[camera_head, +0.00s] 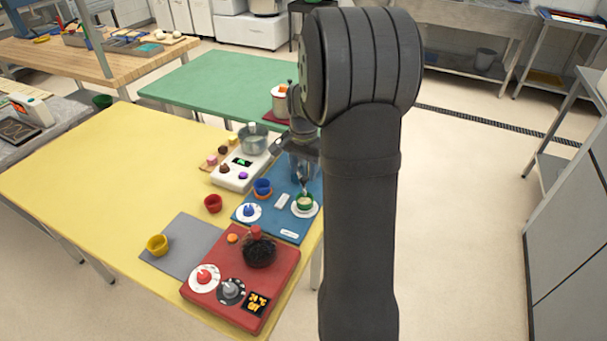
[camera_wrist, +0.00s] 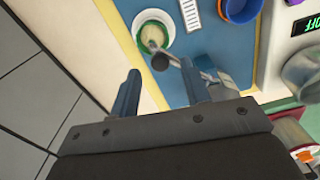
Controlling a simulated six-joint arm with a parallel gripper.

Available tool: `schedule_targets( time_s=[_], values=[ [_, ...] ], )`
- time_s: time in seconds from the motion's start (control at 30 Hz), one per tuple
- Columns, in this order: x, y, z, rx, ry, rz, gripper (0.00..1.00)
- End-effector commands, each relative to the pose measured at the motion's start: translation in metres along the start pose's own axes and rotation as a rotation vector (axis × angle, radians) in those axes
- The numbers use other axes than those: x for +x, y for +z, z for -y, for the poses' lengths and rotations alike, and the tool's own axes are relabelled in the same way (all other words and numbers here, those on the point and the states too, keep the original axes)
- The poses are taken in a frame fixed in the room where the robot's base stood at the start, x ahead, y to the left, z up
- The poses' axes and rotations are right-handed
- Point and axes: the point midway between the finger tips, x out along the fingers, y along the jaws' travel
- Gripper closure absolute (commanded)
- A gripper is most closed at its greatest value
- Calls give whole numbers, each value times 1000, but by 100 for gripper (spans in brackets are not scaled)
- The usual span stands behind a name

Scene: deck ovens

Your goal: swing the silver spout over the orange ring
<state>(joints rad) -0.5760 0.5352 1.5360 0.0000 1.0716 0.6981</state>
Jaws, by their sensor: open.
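The silver spout (camera_head: 304,182) stands on the blue board (camera_head: 285,232). Its tip points over a green cup on a white saucer (camera_head: 305,208). In the wrist view the spout (camera_wrist: 180,58) reaches toward the green cup (camera_wrist: 152,37), with a dark round knob (camera_wrist: 161,62) beside it. The orange ring (camera_head: 262,194) lies left of the spout, partly hidden by a blue cup (camera_head: 262,185). My gripper (camera_wrist: 161,86) is open; its two fingers are spread near the spout, with nothing seen between their tips. My arm partly hides the spout area in the head view.
A red panel (camera_head: 281,279) with knobs sits in front on the yellow table (camera_head: 90,170). A white scale (camera_head: 232,181) with a metal pot (camera_head: 253,141) stands behind the blue board. A blue dial (camera_head: 249,210) sits left of the saucer. Floor lies right of the table edge.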

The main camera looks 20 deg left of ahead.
Motion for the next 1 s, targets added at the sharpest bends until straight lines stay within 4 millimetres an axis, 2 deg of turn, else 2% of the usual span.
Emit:
schedule_targets(
  time_s=[0.2, 0.5, 0.57, 0.73, 1.0],
  values=[
    [20, 0, 0, 0, 0, 0, 57],
    [22, 0, 0, 0, -1, -1, 57],
    [22, 0, 0, 0, -1, -1, 67],
    [21, 0, 0, 0, -1, -1, 100],
    [21, 0, 1, 7, -1, -1, 100]
  ],
)
